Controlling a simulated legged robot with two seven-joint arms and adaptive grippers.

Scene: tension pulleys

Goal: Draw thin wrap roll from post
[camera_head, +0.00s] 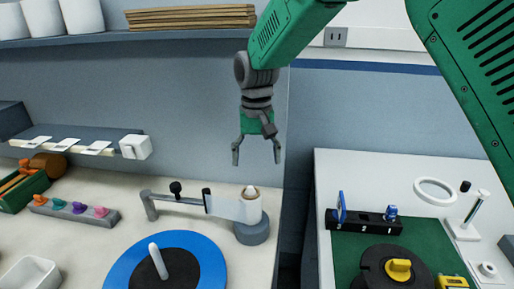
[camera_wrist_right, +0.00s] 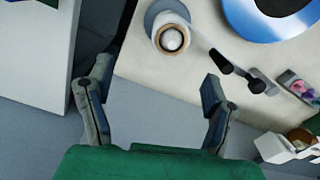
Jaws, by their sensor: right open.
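The thin wrap roll (camera_head: 252,209) is a pale roll with a tan core end, standing upright around a white-topped post (camera_head: 250,190) on a round grey-blue base (camera_head: 252,232). A whitish sheet (camera_head: 225,207) runs left from it towards a grey bar. My right gripper (camera_head: 258,158) is open and empty, pointing down above and behind the roll, clear of it. In the right wrist view the open fingers (camera_wrist_right: 158,76) lie apart from the roll (camera_wrist_right: 170,36), which shows from above with the post in its core. My left gripper is out of view.
A blue disc (camera_head: 205,262) with a black hub and white peg stands front left of the roll. A grey bar (camera_head: 168,198) with black knobs stands left of it. A gap separates this table from the right one, which holds a green mat (camera_head: 440,255). A shelf (camera_head: 140,37) runs above.

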